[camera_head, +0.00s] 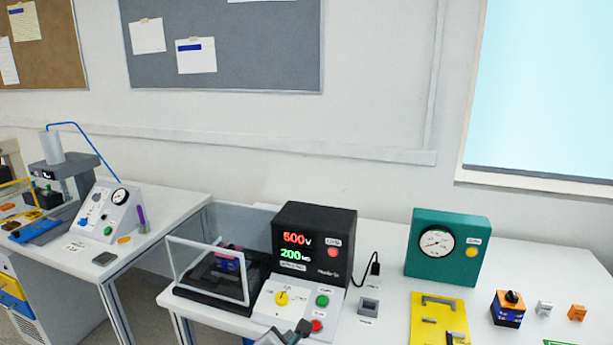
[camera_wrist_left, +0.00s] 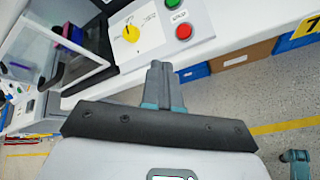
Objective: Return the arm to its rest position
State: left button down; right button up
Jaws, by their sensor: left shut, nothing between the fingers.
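My left gripper (camera_head: 297,333) shows at the bottom of the head view, low in front of the tester's control panel. In the left wrist view the left gripper (camera_wrist_left: 157,75) has its fingers together, with nothing between them. The yellow rotary switch (camera_head: 282,298) sits on the white sloped panel and also shows in the left wrist view (camera_wrist_left: 131,33). The gripper is apart from the switch. The black tester (camera_head: 314,245) behind it shows 500 V in red and 200 MΩ in green.
A green button (camera_head: 322,301) and a red button (camera_head: 317,325) are beside the switch. A clear-walled black test box (camera_head: 208,292) stands left of the panel. A green gauge box (camera_head: 447,247) and a yellow plate (camera_head: 438,318) are to the right. Floor shows beyond the table edge.

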pick_arm(q)
jog(key=s+a+f+m+g+y, duration=0.1)
jog(key=s+a+f+g, duration=0.3)
jog(key=f, duration=0.5)
jog(key=s+a+f+m+g, duration=0.1)
jog(key=s+a+f, duration=0.3)
jog(key=a+f, duration=0.45)
jog(key=s+d+f+m+g+h, duration=0.1)
jog(key=s+d+f+m+g, duration=0.1)
jog(key=s+m, duration=0.8)
jog(key=s+d+f+m+g+h+p, duration=0.1)
jog(key=s+f+m+g, duration=0.3)
jog(key=s+m, duration=0.6)
notch_tip(320, 180, down, 2)
jog(key=shift+s+d+f+m+g+h, duration=0.25)
jog(key=shift+s+d+m+h, duration=0.2)
jog(key=shift+d+m, duration=0.35)
jog(key=shift+w, duration=0.1)
